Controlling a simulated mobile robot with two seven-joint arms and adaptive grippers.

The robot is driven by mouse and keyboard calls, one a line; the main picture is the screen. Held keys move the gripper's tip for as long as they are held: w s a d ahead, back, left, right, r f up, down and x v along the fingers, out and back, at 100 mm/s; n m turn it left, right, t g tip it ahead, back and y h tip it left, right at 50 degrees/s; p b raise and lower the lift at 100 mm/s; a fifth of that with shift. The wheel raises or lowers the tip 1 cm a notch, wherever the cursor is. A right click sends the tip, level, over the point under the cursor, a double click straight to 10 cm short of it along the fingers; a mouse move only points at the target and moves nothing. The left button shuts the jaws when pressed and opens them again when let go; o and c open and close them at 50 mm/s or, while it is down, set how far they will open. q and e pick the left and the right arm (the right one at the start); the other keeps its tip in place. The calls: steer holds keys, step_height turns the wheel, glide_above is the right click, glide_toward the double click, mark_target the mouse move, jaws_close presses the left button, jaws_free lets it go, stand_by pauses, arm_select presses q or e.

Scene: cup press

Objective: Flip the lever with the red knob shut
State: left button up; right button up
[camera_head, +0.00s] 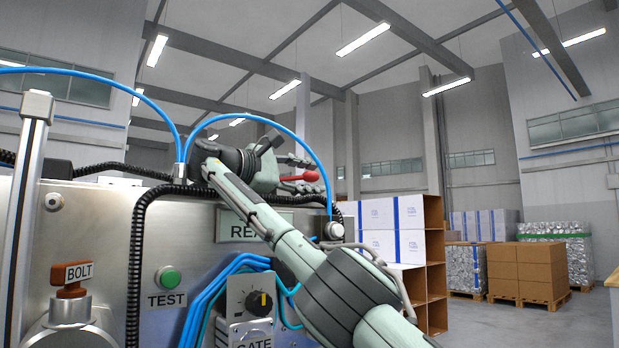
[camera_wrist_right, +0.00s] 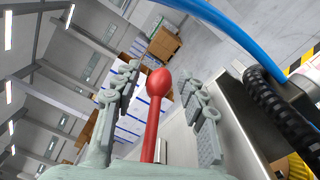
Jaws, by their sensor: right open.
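The red knob (camera_wrist_right: 160,82) tops a red lever shaft (camera_wrist_right: 150,135) in the right wrist view. It stands between the two fingers of my right gripper (camera_wrist_right: 162,115), which is open with a gap to each side of the shaft. The lever's base is hidden behind my arm and gripper. My left gripper is not seen.
Blue hoses (camera_head: 110,76) arch over the panel top near my right gripper. A black corrugated cable (camera_head: 135,250) runs along the panel. The green TEST button (camera_head: 168,278), orange BOLT handle (camera_head: 72,280) and a dial (camera_head: 259,303) sit on the front. Stacked boxes (camera_head: 405,215) stand behind at right.

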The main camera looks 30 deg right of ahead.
steer(key=v, duration=1.2)
